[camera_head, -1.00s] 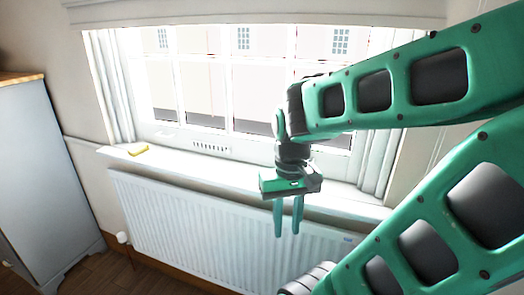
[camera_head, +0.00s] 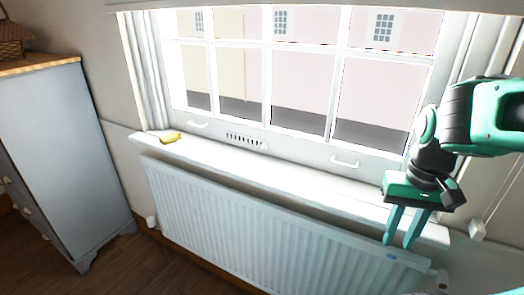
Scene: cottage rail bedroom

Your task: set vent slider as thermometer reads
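A slotted vent (camera_head: 245,141) is set in the white bottom rail of the window, left of its middle. Its slider is too small to make out. I cannot pick out a thermometer in this view. My gripper (camera_head: 403,242) hangs fingers down in front of the right end of the window sill (camera_head: 300,182), well to the right of the vent. Its two green fingers are apart with nothing between them. Part of the sill's right end and the radiator's right end are behind the gripper.
A small yellow thing (camera_head: 171,137) lies on the sill's left end. A white radiator (camera_head: 260,230) stands below the sill. White handles (camera_head: 345,161) stick out from the window rail. A grey cabinet (camera_head: 60,160) with a wicker basket (camera_head: 10,42) stands at left. A small white box (camera_head: 478,230) is at right.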

